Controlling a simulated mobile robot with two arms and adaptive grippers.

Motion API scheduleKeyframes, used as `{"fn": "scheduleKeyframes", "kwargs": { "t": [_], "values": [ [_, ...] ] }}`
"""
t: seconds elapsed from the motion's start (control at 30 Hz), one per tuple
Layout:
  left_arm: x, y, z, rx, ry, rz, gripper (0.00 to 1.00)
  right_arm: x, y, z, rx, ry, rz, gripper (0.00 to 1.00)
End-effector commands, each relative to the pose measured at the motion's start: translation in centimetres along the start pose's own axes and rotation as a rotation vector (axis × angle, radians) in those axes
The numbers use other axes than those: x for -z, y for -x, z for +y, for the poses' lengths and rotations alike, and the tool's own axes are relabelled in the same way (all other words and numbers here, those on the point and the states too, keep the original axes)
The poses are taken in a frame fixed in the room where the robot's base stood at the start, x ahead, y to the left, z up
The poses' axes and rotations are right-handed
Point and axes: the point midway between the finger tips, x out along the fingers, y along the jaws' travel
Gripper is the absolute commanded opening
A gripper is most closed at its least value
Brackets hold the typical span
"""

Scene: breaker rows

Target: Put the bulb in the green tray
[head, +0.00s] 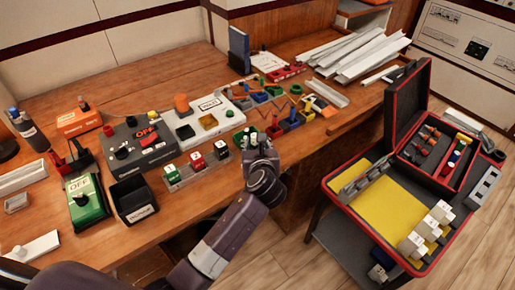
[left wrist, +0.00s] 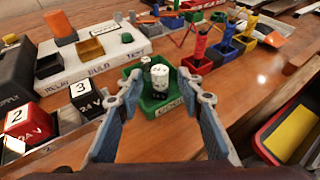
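A small green tray (left wrist: 150,103) with a lettered front stands on the bench, in the middle of the left wrist view. A white rounded piece with a dark lower part, which looks like the bulb (left wrist: 159,78), stands inside the tray's outline. My left gripper (left wrist: 160,92) is open, its two fingers apart on either side of the tray and clear of the white piece. In the head view my left gripper (head: 258,150) is at the bench front and hides most of the tray. My right gripper is not in view.
A white test board (head: 203,118) stands behind and left. Numbered breakers (head: 196,162) sit in a rail at the left of the gripper. Several small coloured bins (head: 292,122) stand at the right. An open red-edged case (head: 365,205) is off the bench's right front.

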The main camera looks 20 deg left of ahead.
Motion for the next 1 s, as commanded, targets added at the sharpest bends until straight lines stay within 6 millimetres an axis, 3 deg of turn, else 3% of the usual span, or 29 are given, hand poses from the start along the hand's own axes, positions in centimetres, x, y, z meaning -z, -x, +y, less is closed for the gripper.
{"fn": "scheduleKeyframes", "kwargs": {
  "t": [0.2,0.4,1.0],
  "values": [
    [-0.1,4.5,0.0,0.001,0.001,0.0,0.34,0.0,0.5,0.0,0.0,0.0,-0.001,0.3],
    [0.0,6.8,0.0,0.0,0.0,0.0,0.34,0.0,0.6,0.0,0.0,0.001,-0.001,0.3],
    [0.0,7.2,0.0,-0.001,0.0,-0.001,0.34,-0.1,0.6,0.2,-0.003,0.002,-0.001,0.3]
  ]
}}
